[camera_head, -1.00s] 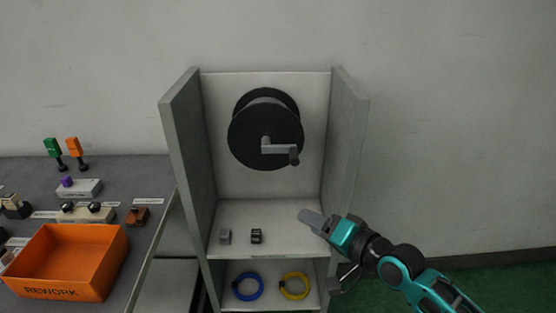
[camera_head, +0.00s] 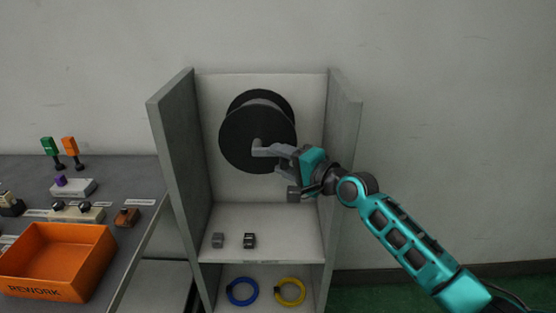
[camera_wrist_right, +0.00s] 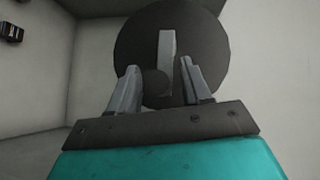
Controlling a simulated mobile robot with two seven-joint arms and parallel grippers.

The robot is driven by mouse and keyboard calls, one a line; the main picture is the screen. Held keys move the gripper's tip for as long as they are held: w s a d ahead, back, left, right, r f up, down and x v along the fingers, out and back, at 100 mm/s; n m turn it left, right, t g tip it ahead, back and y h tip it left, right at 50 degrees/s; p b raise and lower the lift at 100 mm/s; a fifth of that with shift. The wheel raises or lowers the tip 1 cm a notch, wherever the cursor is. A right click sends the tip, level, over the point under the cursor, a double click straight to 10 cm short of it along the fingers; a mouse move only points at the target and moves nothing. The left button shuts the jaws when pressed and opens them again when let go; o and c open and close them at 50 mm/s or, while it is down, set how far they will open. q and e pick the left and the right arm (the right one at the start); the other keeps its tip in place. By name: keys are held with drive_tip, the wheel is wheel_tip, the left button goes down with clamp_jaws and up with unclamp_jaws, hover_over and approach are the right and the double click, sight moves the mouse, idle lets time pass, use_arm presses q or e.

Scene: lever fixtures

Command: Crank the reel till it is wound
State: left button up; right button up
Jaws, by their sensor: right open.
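The black reel (camera_head: 250,138) is mounted on the back panel of the grey cabinet. Its grey crank arm (camera_head: 266,150) points right from the hub, and the handle end is hidden behind my gripper in the head view. My right gripper (camera_head: 284,151) is at the crank's outer end. In the right wrist view the reel (camera_wrist_right: 205,45) fills the upper middle, the crank arm (camera_wrist_right: 167,50) stands upright there, and the dark round handle knob (camera_wrist_right: 155,82) lies between the open fingers of my right gripper (camera_wrist_right: 156,85). My left gripper is out of view.
The cabinet's side walls (camera_head: 344,150) flank the reel. Two small blocks (camera_head: 249,240) sit on the shelf below, with a blue ring (camera_head: 242,291) and a yellow ring (camera_head: 290,291) lower down. A table with an orange bin (camera_head: 60,260) stands left.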

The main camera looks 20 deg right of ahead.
drive_tip(key=shift+x, duration=0.95)
